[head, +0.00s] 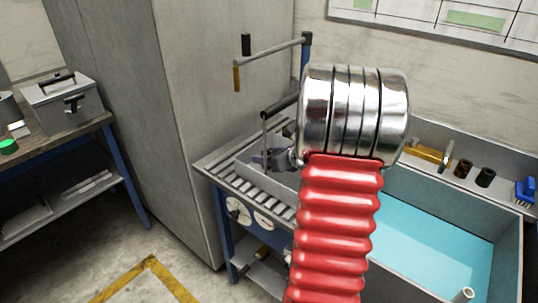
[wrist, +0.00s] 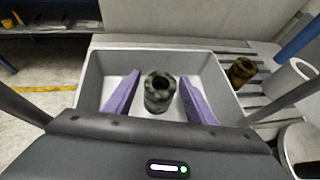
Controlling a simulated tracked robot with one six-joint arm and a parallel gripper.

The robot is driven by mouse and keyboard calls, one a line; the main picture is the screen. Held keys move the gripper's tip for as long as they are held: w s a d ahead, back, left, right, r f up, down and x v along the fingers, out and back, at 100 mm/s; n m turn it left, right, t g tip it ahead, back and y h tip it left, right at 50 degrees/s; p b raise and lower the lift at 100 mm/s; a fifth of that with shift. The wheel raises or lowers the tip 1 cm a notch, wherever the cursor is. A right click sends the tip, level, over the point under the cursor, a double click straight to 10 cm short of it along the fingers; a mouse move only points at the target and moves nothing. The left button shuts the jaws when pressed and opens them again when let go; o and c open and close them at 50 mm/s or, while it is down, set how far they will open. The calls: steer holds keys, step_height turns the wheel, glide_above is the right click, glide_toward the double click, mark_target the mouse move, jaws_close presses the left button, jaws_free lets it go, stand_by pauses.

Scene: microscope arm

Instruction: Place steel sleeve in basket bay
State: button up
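In the wrist view a dark, mottled, shiny sleeve (wrist: 160,92), which looks like the steel sleeve, stands upright with its hollow top facing up. It is inside a grey open-topped basket (wrist: 90,78), near the middle. My gripper (wrist: 159,76) has its two purple fingers apart, one on each side of the sleeve. A gap shows between each finger and the sleeve, so the gripper is open. In the head view the grey basket (head: 282,176) stands on a slatted bench, and my own arm hides much of it, the sleeve and the gripper.
An amber-dark sleeve (wrist: 242,70) stands on the slats right of the basket. A sink of blue water (head: 430,240) lies to the right, with dark cylinders (head: 485,177) and a blue brush (head: 525,191) on its back ledge. A metal box (head: 63,103) sits on the left bench.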

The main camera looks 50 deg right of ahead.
steer(key=shift+o, duration=0.2)
steer(key=shift+r, duration=0.1)
steer(key=shift+s+r, duration=0.1)
steer(key=shift+s, duration=0.05)
steer(key=v, duration=1.1)
steer(key=shift+s+r, duration=0.15)
steer(key=shift+s, duration=0.2)
steer(key=shift+s+a, duration=0.1)
stand_by(0.3)
